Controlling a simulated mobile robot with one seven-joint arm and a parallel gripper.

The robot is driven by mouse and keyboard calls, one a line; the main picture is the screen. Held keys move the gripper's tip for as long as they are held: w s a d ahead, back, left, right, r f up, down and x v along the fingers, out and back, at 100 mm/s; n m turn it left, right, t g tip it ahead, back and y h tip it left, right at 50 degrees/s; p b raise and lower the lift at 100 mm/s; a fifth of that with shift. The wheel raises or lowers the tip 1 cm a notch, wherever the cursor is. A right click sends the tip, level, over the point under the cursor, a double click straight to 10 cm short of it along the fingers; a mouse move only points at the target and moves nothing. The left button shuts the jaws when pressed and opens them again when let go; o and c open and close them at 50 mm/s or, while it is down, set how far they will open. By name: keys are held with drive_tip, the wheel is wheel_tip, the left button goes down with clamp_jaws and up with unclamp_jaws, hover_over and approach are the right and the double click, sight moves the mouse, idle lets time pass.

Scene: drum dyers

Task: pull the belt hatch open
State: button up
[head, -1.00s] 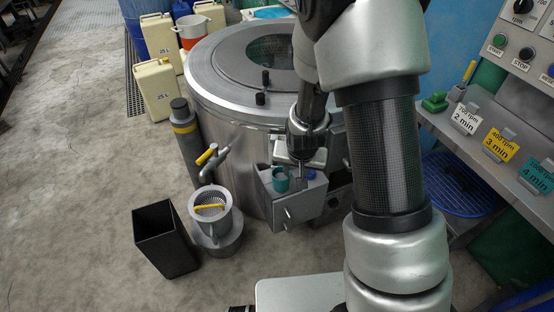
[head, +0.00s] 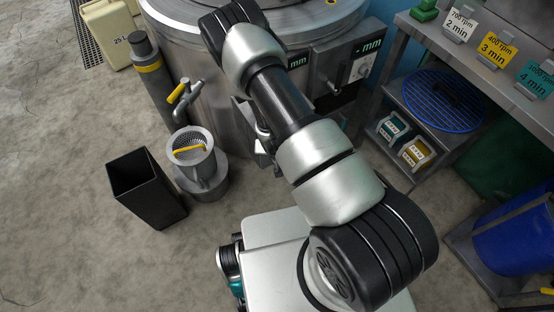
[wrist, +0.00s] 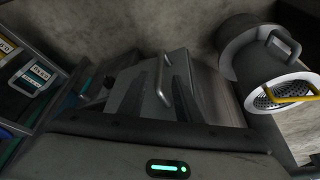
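A grey panel that looks like the belt hatch (wrist: 148,62) fills the middle of the wrist view, with a metal bar handle (wrist: 162,82) on it. My gripper (wrist: 158,84) is open, its two dark fingers apart on either side of the handle as seen from the wrist. I cannot tell whether they touch it. In the head view my arm hides the gripper and most of the hatch, low on the front of the steel drum machine (head: 215,95).
A grey pot with a strainer (head: 197,165) and a black bin (head: 148,190) stand on the floor left of my arm. A tap with a yellow lever (head: 180,92) juts from the drum. A shelf rack with a blue round grate (head: 443,100) stands right.

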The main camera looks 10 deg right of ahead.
drive_tip(key=b+x, duration=0.2)
drive_tip(key=x, duration=0.7)
drive_tip(key=shift+w+f, duration=0.1)
drive_tip(key=shift+f, duration=0.2)
drive_tip(key=shift+c, duration=0.4)
clamp_jaws()
